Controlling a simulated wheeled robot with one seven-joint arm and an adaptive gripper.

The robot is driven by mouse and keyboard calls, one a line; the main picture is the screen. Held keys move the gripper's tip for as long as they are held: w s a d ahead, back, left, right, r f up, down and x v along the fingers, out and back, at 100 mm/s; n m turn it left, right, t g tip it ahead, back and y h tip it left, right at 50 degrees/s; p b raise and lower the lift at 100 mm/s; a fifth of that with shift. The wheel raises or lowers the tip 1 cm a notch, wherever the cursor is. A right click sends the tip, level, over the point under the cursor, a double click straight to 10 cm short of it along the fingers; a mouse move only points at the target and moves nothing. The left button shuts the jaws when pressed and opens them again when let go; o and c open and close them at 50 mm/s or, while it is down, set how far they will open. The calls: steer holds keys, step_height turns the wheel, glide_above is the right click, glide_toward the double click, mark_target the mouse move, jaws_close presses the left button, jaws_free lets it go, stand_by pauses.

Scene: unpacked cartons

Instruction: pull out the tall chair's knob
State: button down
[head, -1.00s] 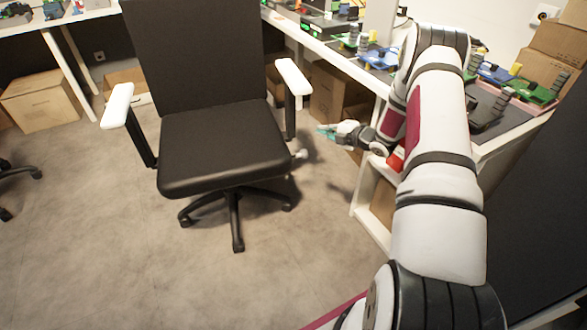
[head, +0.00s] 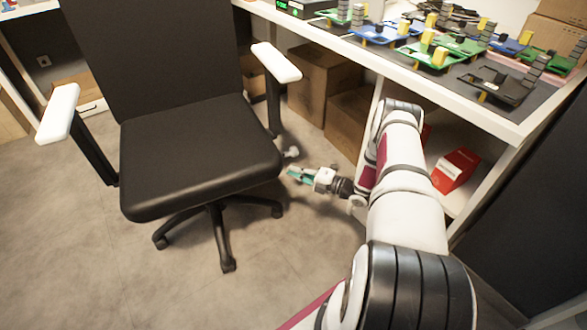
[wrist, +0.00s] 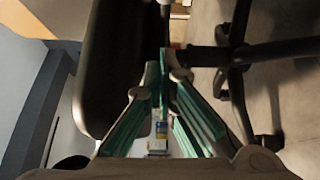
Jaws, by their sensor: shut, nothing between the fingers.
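The tall black office chair (head: 195,150) stands at the left of the head view with white armrests. Its pale knob (head: 291,153) sticks out on the right side, beside the seat. My gripper (head: 292,173) is just below the knob in the head view, its teal fingers pointing left toward the chair. The fingers look empty, and no contact with the knob is clear. In the wrist view the gripper's fingertips (wrist: 165,72) meet in front of the chair's dark seat (wrist: 112,70) and underside. I cannot make out the knob there.
A red box (head: 456,168) sits on the low shelf at the right. Grey floor is open in front of the chair.

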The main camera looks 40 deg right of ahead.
mark_target(291, 153)
steer(key=b+x, duration=0.3)
steer(key=x, duration=0.5)
steer(key=shift+s+d+b, duration=0.15)
steer(key=shift+d+b, duration=0.2)
steer(key=shift+d, duration=0.65)
steer(key=shift+s+d+b, duration=0.2)
steer(key=shift+d+b, duration=0.1)
steer(key=shift+d, duration=0.7)
steer(key=shift+d, duration=0.1)
